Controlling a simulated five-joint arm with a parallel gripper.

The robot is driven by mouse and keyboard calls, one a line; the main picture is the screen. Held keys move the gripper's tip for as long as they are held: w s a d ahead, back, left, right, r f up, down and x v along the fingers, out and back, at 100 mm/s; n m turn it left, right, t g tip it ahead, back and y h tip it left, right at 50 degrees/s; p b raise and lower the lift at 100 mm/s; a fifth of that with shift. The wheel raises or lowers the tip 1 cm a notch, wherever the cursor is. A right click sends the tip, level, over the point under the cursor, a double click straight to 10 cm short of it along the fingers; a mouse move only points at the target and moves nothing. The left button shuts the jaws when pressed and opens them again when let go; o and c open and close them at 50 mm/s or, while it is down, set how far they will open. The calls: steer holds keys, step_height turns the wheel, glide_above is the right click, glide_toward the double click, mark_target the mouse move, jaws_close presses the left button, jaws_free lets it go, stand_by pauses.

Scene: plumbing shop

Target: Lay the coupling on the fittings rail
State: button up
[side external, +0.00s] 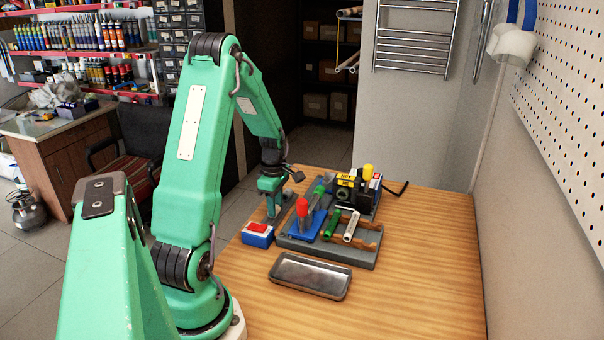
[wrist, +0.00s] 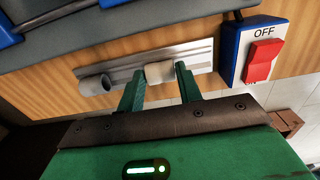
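In the wrist view my gripper (wrist: 160,70) has its two green fingers on either side of a short cream coupling (wrist: 159,73), and they appear to touch it. The coupling is over the silver fittings rail (wrist: 203,58); whether it rests on the rail or hangs just above it, I cannot tell. A grey tubular fitting (wrist: 96,84) sits at the rail's left end. In the side external view my gripper (side external: 272,205) points down at the back left of the bench, beside the switch box; the coupling cannot be made out there.
A blue and white switch box (side external: 258,234) with a red rocker stands close to my gripper. A grey rack (side external: 325,251) with several tools is to the right. An empty metal tray (side external: 310,275) lies in front. The bench's right side (side external: 430,270) is clear.

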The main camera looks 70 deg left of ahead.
steer(key=o, duration=0.4)
steer(key=shift+r, duration=0.15)
steer(key=shift+r, duration=3.75)
steer(key=shift+r, duration=0.1)
